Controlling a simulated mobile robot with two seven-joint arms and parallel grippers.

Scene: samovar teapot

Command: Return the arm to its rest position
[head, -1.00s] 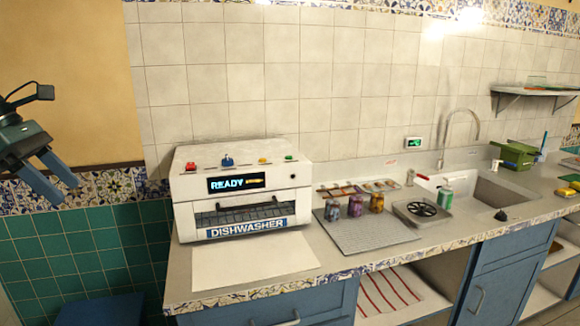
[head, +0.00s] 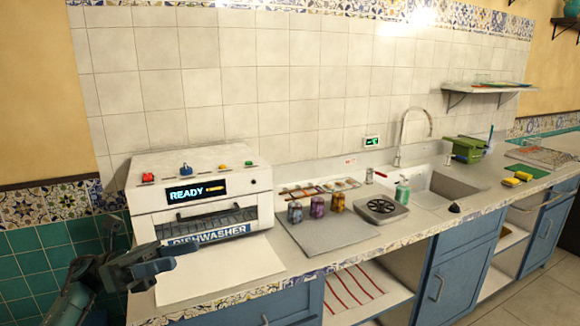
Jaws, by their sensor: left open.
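My left gripper (head: 168,257) is in the lower left of the head view, in front of the white dishwasher (head: 197,195). Its two dark fingers are apart and nothing shows between them. It hides the lower left part of the dishwasher front and overlaps the white sheet (head: 235,268) on the counter. My left arm comes in from the bottom left corner. My right gripper is not in view.
The counter runs to the right. A shelf (head: 488,90) hangs above.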

